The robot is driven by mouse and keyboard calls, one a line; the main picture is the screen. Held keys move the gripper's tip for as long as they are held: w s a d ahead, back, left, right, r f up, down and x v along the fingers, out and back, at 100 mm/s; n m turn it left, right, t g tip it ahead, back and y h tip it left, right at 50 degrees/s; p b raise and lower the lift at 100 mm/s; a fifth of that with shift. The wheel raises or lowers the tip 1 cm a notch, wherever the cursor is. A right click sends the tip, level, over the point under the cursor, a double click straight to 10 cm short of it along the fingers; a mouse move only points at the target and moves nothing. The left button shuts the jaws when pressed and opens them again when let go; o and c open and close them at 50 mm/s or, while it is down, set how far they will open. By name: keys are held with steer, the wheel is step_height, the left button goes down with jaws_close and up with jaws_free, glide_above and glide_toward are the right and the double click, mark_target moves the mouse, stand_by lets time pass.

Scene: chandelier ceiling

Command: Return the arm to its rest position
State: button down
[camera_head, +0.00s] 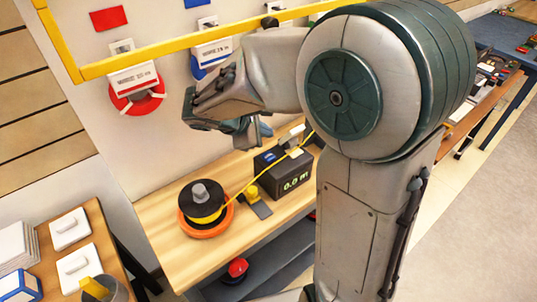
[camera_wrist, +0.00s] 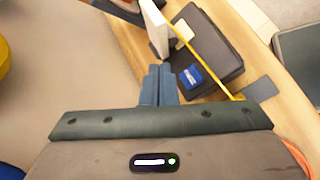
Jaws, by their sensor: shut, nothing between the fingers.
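My gripper (camera_wrist: 158,84) shows in the wrist view with its two blue-grey fingers together and nothing between them. In the head view my arm is bent in front of the wall, and the gripper (camera_head: 254,132) is partly hidden behind the arm, above the wooden bench (camera_head: 160,209). In the wrist view the fingertips point toward a black box with a blue label (camera_wrist: 215,50) and a white upright piece (camera_wrist: 154,27). I cannot tell the exact gap between them.
On the bench are a yellow spool on an orange base (camera_head: 203,205), a black meter box (camera_head: 283,173) and a yellow cable (camera_head: 245,185). A yellow rail (camera_head: 180,43) crosses the wall above. A side table (camera_head: 75,240) with white boxes stands at left.

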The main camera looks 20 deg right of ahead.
steer(key=s+d+m+g+y, duration=0.1)
steer(key=s+m+y, duration=0.7)
steer(key=s+m, duration=0.6)
steer(key=s, duration=0.4)
steer(key=shift+s+m, duration=0.3)
steer(key=shift+a, duration=0.1)
